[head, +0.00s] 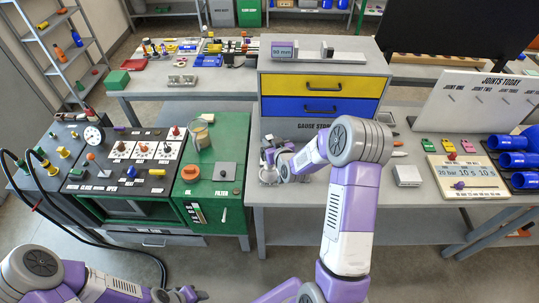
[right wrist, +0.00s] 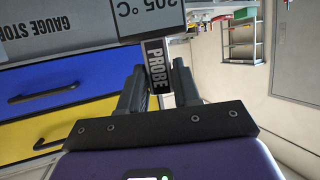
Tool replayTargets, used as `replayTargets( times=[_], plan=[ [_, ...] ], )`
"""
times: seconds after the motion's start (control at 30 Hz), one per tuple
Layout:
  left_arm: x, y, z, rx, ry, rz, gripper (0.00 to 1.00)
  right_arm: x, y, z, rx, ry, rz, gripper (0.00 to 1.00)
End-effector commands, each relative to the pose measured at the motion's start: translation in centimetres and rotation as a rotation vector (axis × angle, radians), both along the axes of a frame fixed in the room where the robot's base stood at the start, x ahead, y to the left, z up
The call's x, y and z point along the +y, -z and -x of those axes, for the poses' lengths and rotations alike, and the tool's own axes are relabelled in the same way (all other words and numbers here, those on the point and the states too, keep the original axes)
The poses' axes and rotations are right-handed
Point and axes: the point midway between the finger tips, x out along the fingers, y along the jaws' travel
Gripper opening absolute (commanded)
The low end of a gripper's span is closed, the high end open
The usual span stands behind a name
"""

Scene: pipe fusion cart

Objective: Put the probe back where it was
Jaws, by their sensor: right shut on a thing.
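The probe (right wrist: 157,66) is a dark block lettered PROBE, topped by a grey display (right wrist: 148,14) reading 205 °C. In the right wrist view it sits between the fingers of my right gripper (right wrist: 158,85), which is shut on it. In the head view my right gripper (head: 272,160) is low at the front left of the gauge store (head: 318,95), over the grey bench; the probe is not clearly distinguishable there. My left gripper (head: 188,294) is at the bottom edge, far from the probe, with its jaws too small to read.
The gauge store has a yellow and a blue drawer, both shut, and a gauge (head: 284,50) reading mm on top. A green filter cabinet (head: 212,185) stands left of the right gripper. A white block (head: 407,175) and a timer board (head: 466,177) lie to the right.

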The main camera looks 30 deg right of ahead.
Motion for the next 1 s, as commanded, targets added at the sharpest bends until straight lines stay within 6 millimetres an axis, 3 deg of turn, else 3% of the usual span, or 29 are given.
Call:
replayTargets(
  times=[0.4, 0.87, 0.9, 1.0],
  plan=[
    [0.0, -0.4, -0.1, -0.001, 0.000, 0.000, 0.43, 0.0, 4.8, -0.1, -0.001, -0.001, 0.001, 0.05],
    [0.0, 0.2, 0.0, -0.001, 0.000, 0.000, 0.43, 0.0, 5.4, -0.1, -0.004, -0.001, 0.001, 0.05],
    [0.0, 0.0, 0.0, -0.001, 0.000, 0.000, 0.43, 0.0, 5.4, 0.0, -0.001, -0.001, 0.001, 0.38],
    [0.0, 0.0, -0.1, -0.001, 0.000, 0.000, 0.43, 0.0, 5.4, 0.0, -0.001, -0.001, 0.001, 0.53]
  ],
)
